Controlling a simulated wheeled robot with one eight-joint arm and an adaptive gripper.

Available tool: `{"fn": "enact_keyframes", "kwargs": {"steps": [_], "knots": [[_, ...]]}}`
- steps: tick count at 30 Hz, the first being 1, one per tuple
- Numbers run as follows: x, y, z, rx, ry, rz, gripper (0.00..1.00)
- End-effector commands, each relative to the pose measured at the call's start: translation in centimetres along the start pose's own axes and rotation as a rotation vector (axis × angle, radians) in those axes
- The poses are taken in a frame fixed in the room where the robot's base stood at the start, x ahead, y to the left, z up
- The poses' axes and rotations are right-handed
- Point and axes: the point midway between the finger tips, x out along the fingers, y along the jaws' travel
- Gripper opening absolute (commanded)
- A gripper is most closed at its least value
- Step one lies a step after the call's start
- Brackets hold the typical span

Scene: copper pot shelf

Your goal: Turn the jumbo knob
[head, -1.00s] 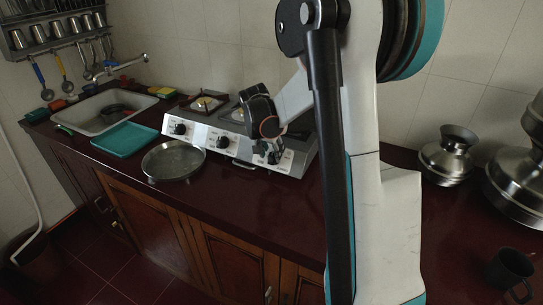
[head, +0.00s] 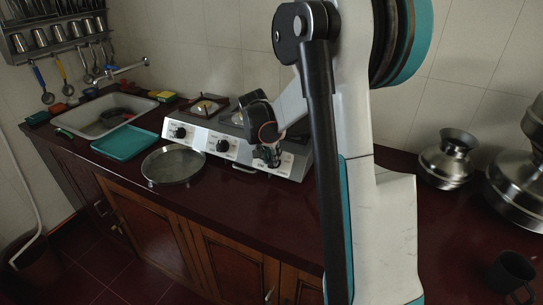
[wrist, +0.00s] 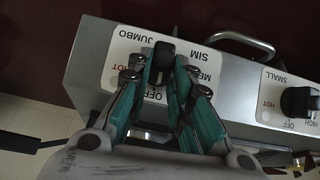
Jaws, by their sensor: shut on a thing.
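The jumbo knob (wrist: 163,52) is a black knob on the stove's front panel, on a white label reading JUMBO, SIM, OFF and HOT, which appears upside down in the wrist view. My gripper (wrist: 161,68) has its teal-padded fingers shut on the knob, one on each side. In the head view my gripper (head: 268,156) is at the right end of the silver stove (head: 206,141) and hides the jumbo knob. The label is partly covered by my fingers, so the knob's exact setting cannot be told.
The small knob (wrist: 300,101) and a metal handle (wrist: 246,42) sit beside the jumbo knob. A steel pan (head: 173,164), a teal tray (head: 124,142) and a sink (head: 92,119) are to the left on the counter. Metal pots (head: 446,160) stand at the right.

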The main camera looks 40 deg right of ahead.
Motion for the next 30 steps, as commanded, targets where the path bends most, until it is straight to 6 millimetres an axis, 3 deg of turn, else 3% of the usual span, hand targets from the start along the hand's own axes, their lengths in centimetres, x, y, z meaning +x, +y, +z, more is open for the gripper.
{"fn": "enact_keyframes", "kwargs": {"steps": [30], "knots": [[0.6, -2.0, 0.8, -0.648, 0.001, 0.496, 0.0]]}}
